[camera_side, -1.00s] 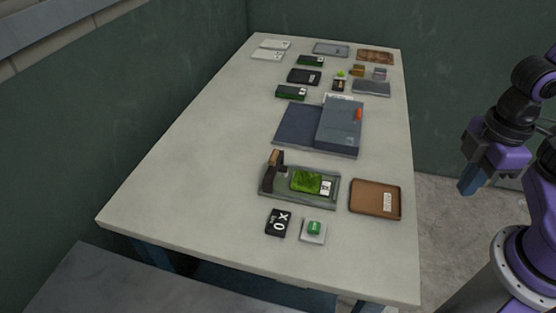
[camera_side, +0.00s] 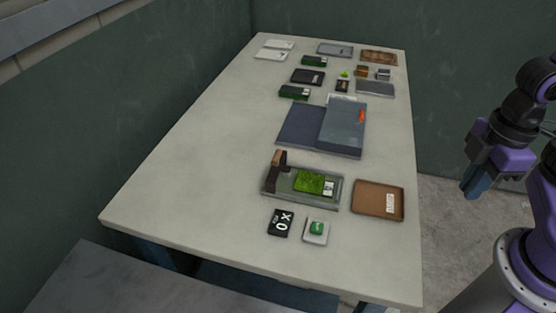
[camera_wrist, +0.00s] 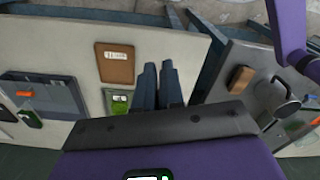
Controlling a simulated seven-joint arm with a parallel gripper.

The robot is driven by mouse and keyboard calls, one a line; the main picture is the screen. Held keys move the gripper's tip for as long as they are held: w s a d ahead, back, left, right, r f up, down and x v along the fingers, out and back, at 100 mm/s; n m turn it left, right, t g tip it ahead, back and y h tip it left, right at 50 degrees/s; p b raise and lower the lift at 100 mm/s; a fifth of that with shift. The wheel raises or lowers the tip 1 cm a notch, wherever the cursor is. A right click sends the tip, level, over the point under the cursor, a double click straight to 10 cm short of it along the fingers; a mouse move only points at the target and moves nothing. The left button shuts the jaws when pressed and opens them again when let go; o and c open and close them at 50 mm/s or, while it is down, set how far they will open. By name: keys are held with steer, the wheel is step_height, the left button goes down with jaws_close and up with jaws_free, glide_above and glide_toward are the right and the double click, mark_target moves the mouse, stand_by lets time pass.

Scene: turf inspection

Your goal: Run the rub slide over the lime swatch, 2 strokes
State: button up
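The lime swatch (camera_side: 310,182), a bright green grassy patch with a small white label at its right end, lies in a grey-green tray (camera_side: 330,202) near the front of the table. A dark upright piece with a brown top, which looks like the rub slide (camera_side: 275,178), stands at the tray's left end. My gripper (camera_side: 473,188) hangs off the table's right side, well apart from both. In the wrist view my gripper's fingers (camera_wrist: 158,72) look close together with nothing between them. Part of the green swatch (camera_wrist: 119,103) also shows there; the rub slide is not visible in it.
A brown tray (camera_side: 378,213) lies right of the swatch tray. A black card marked X0 (camera_side: 281,223) and a green button on a white base (camera_side: 316,229) lie in front. A blue-grey folder (camera_side: 302,130) and several small items lie farther back. The table's left side is clear.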

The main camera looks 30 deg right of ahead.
steer(key=o, duration=0.5)
steer(key=shift+w+a, duration=0.15)
steer(key=w+a+r+m, duration=0.4)
steer(key=w+a+m, duration=0.6)
steer(key=w, duration=0.4)
steer(key=shift+w+a+y, duration=0.3)
steer(key=shift+w, duration=0.05)
steer(key=r+m+t, duration=0.1)
steer(key=r+m, duration=0.1)
steer(key=m, duration=1)
glide_above(277, 155)
steer(key=s+d, duration=0.3)
steer(key=shift+y, duration=0.3)
steer(key=w+a+f, duration=0.1)
steer(key=f, duration=0.4)
steer(key=w+f, duration=0.1)
steer(key=f, duration=0.5)
steer(key=w+a+f, duration=0.1)
steer(key=f, duration=0.5)
steer(key=shift+a+f, duration=0.15)
steer(key=shift+a, duration=0.15)
jaws_close()
